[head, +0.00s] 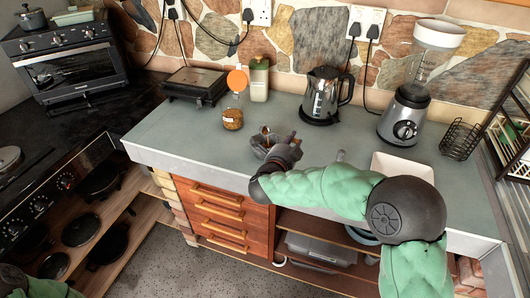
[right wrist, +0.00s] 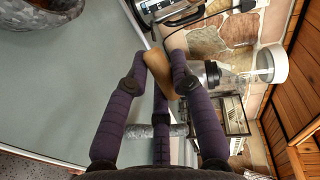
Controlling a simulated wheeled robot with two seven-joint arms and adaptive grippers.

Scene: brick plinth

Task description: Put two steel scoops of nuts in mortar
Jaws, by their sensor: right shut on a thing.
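My right gripper (head: 285,150) is at the right rim of a grey bowl-shaped vessel, apparently the mortar (head: 256,147), on the worktop. In the right wrist view its fingers (right wrist: 160,75) are shut on a tan handle (right wrist: 156,66), apparently the scoop's; the scoop's bowl is not clear there. The speckled mortar (right wrist: 40,12) shows at top left of that view. A glass jar of nuts (head: 232,119) stands open behind the mortar. Only a bit of my left arm shows at the bottom left; its gripper is out of frame.
A grey pestle (head: 340,156) lies right of the gripper. A white tray (head: 402,167) is at right. The worktop left of the jar is clear.

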